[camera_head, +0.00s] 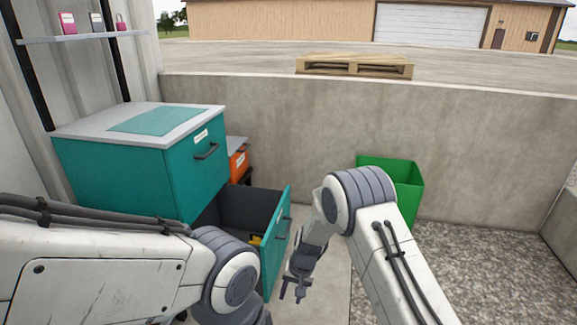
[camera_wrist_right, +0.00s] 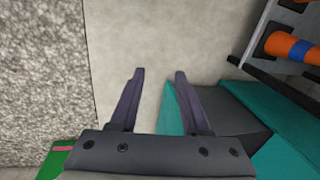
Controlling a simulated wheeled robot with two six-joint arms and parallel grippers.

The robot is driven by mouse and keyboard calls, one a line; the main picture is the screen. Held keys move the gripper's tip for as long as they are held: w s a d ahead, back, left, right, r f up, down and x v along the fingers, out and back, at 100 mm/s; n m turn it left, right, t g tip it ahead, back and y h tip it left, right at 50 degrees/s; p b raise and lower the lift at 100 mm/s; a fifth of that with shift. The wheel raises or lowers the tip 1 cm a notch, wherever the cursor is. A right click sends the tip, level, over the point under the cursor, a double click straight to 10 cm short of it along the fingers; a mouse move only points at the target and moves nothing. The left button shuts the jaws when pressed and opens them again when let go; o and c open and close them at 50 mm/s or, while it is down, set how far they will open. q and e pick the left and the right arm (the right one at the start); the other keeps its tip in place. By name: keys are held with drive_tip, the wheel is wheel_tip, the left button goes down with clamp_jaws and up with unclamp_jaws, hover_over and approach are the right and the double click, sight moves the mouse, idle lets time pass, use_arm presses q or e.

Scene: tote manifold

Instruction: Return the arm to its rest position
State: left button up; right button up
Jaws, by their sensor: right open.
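My right arm (camera_head: 362,200) reaches in from the bottom right in the head view. Its gripper (camera_head: 292,292) hangs low, just right of the pulled-out lower drawer (camera_head: 283,225) of the teal cabinet. In the right wrist view the right gripper's two dark fingers (camera_wrist_right: 158,85) are apart with nothing between them. Bare concrete floor shows past the fingertips, with a teal panel edge close by the right finger. My left arm (camera_head: 120,265) fills the lower left of the head view; its gripper is not visible.
The teal cabinet (camera_head: 185,178) stands at the left, its lower drawer open with something yellow inside. A green bin (camera_head: 408,190) stands behind my right arm. A low concrete wall (camera_head: 290,120) closes the back. Gravel lies at the right.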

drive_tip(key=s+a+r+n, duration=0.2)
drive_tip(key=s+r, duration=0.4)
drive_tip(key=r, duration=0.3)
drive_tip(key=s+a+r+n, duration=0.1)
drive_tip(key=s+r+n, duration=0.1)
drive_tip(key=s+r, duration=0.6)
drive_tip(key=s+d+r+n+h, duration=0.1)
drive_tip(key=s+d+r+n, duration=0.2)
drive_tip(key=s+r, duration=0.35)
drive_tip(key=s+d+r+n, duration=0.2)
drive_tip(key=s+d+r, duration=0.15)
drive_tip(key=s, duration=0.65)
wheel_tip(320, 180, up, 27)
drive_tip(key=s+p, duration=0.1)
drive_tip(key=p, duration=2.6)
drive_tip(key=shift+d+f, duration=0.15)
drive_tip(key=shift+d, duration=0.1)
